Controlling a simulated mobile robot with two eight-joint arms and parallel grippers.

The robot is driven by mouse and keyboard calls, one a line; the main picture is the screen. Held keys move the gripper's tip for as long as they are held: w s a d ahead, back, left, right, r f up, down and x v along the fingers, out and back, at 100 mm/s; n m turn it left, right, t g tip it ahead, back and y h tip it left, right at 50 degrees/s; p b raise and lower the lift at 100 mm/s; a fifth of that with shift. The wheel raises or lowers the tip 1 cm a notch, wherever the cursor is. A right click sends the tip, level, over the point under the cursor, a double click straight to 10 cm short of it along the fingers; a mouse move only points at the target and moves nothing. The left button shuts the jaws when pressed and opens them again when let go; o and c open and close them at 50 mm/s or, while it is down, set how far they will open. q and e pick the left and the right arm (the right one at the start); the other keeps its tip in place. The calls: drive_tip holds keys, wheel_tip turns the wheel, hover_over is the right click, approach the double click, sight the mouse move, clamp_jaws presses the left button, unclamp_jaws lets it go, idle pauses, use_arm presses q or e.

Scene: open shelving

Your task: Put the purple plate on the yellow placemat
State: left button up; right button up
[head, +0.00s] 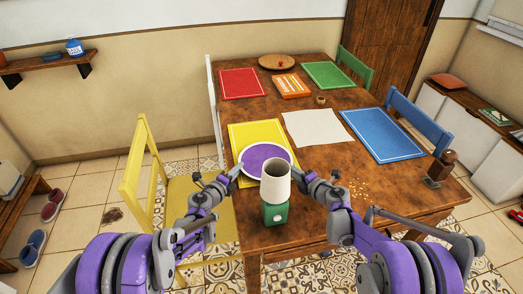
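The purple plate (262,154) has a pale rim and is over the near part of the yellow placemat (249,134) on the wooden table. I cannot tell whether it rests flat on the mat or is held just above it. My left gripper (238,170) is at the plate's left rim, touching or nearly touching it; its finger gap is too small to read. My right gripper (299,174) is to the right of the plate, its fingertips partly hidden by a pale cylinder. That cylinder also hides the plate's near edge.
The pale cylinder (276,187) stands above a green base (275,214) between my arms. Red (241,83), green (328,75) and blue (382,135) placemats, a white sheet (318,126) and an orange box (291,86) lie farther back. A yellow chair (131,173) stands left.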

use_arm(q)
drive_tip(key=shift+o, duration=0.2)
use_arm(e)
drive_tip(key=shift+o, duration=0.3)
use_arm(q)
drive_tip(key=shift+s+a, duration=0.1)
drive_tip(key=shift+s+a+r, duration=0.15)
drive_tip(key=shift+s, duration=0.15)
drive_tip(key=v, duration=1.1)
use_arm(e)
drive_tip(key=v, duration=1.2)
use_arm(q)
drive_tip(key=shift+s, duration=0.1)
drive_tip(key=shift+r, duration=0.15)
use_arm(e)
drive_tip(key=shift+r, duration=0.15)
